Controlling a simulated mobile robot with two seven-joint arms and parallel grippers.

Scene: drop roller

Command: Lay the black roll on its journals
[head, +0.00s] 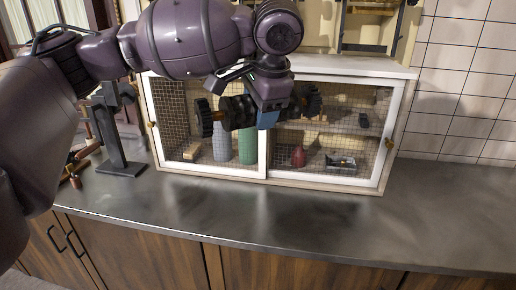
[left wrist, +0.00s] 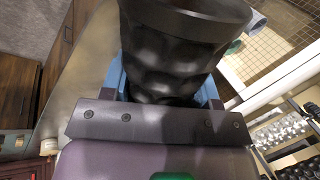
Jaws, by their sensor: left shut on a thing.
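My left gripper (head: 268,118) reaches in from the left and is shut on the black roll (head: 238,112). The roll is held up level, crosswise, in front of the cabinet and above the counter. It has a dark toothed wheel at each end and a copper-coloured shaft. In the left wrist view the black, dimpled roll (left wrist: 175,55) sits between the blue fingers. A dark metal stand (head: 119,152) with an upright post is on the counter at the left, partly behind my arm. I cannot tell whether it has bearings for the roll. My right gripper is not in view.
A white-framed mesh cabinet (head: 266,158) stands at the back of the counter, with bottles and small objects behind its mesh. The grey counter (head: 300,215) is clear in front of it and at the right. Copper-coloured parts (head: 78,165) lie near the stand.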

